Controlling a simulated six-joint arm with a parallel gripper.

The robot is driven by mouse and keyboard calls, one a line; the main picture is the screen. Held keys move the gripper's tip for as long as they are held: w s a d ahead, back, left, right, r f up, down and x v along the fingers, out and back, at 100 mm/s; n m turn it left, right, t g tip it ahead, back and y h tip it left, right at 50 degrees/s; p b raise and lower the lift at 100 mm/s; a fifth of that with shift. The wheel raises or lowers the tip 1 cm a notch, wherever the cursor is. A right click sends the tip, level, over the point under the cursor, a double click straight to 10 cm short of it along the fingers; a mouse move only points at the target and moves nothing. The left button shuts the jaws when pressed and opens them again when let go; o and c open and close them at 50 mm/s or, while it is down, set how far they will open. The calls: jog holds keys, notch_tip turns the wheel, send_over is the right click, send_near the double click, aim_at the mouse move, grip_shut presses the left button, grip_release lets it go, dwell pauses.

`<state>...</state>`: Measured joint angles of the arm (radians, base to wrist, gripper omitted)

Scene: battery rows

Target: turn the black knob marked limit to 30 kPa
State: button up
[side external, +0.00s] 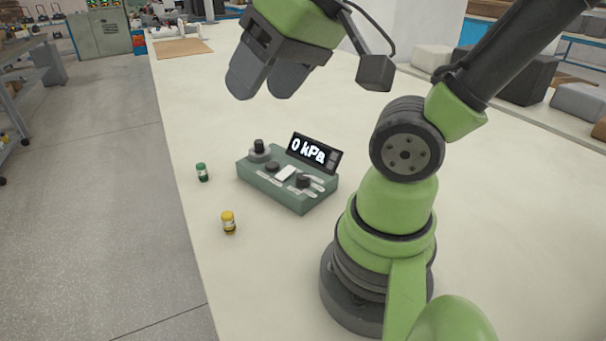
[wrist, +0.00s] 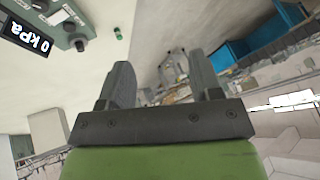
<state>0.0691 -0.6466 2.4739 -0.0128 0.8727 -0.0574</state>
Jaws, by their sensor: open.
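A green control box (side external: 288,203) stands on the pale table in the side view. Its tilted black display (side external: 314,153) reads 0 kPa, and it also shows in the wrist view (wrist: 27,36). The box carries several black knobs: a tall one (side external: 258,146) at its left end, a low one (side external: 272,166) and another (side external: 303,181) nearer the front right. Their labels are too small to read, so I cannot tell which is marked limit. My gripper (side external: 262,86) is open and empty, raised above the table behind the box and touching nothing. Its spread fingers (wrist: 166,85) show in the wrist view.
A green-capped vial (side external: 202,172) stands left of the box, and a yellow-capped vial (side external: 228,222) stands in front of it, near the table's left edge. A brown board (side external: 181,47) lies at the far end. Grey blocks (side external: 432,58) stand along the right side. The table behind the box is clear.

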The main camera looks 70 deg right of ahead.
jog(key=w+d+f+g+h, duration=0.1)
jog(key=w+d+f+g, duration=0.15)
jog(key=d, duration=0.25)
jog(key=g, duration=0.4)
send_near(303, 175)
jog(key=shift+n, duration=0.4)
notch_tip(303, 175, down, 10)
jog(key=shift+a+r, duration=0.15)
jog(key=shift+a, duration=0.05)
jog(key=c, duration=0.9)
